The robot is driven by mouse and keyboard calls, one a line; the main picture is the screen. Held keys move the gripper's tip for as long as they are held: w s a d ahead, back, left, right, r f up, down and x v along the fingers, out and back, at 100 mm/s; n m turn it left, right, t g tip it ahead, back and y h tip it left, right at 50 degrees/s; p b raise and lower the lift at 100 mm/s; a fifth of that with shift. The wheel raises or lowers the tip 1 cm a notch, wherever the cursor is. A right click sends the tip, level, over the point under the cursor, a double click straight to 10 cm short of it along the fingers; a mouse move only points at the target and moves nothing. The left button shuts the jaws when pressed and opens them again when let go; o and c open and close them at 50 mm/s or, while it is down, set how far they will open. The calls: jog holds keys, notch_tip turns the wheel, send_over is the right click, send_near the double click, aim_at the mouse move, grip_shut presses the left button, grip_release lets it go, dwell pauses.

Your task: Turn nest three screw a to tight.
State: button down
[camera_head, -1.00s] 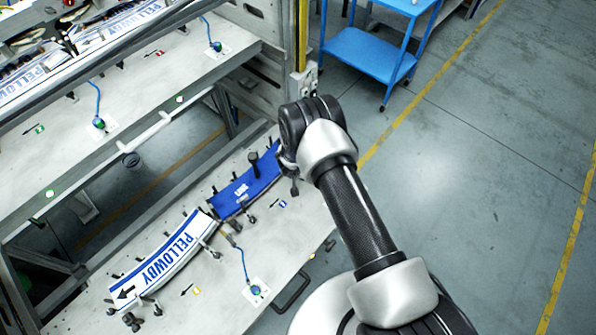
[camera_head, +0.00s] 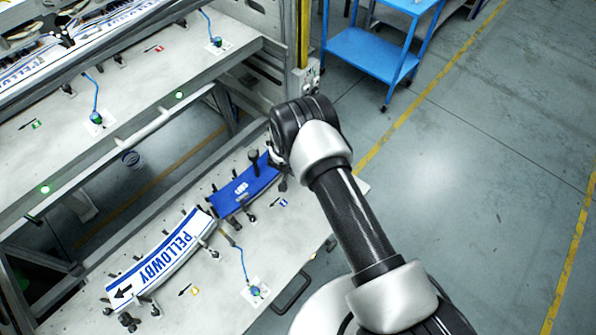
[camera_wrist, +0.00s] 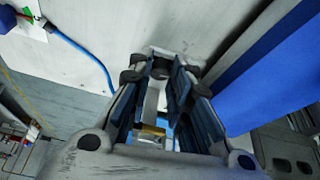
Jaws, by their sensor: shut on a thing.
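A blue label panel (camera_head: 232,195) lies in a nest on the lower shelf, with a dark upright knob (camera_head: 254,160) at its far end. A white PELLOWBY panel (camera_head: 165,255) lies beside it, edged by several dark screws and clamps. In the head view my gripper is mostly hidden by my wrist, at the right end of the blue panel. In the wrist view my gripper (camera_wrist: 160,75) is shut on a small dark round screw (camera_wrist: 161,68) by the pale shelf surface. A blue panel (camera_wrist: 270,75) shows to its right. Nest letter and screw tightness cannot be read.
A blue cable (camera_head: 242,265) runs to a button plate on the lower shelf. The upper shelf (camera_head: 150,100) with more panels overhangs at left. A yellow upright (camera_head: 303,40) and a blue cart (camera_head: 370,55) stand beyond. The floor at right is clear.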

jog(key=shift+w+d, duration=0.1)
jog(key=shift+d, duration=0.05)
jog(key=c, duration=1.7)
grip_release()
jog(key=shift+r, duration=0.3)
jog(key=v, duration=1.1)
jog(key=shift+s+r, duration=0.25)
jog(key=shift+w, duration=0.1)
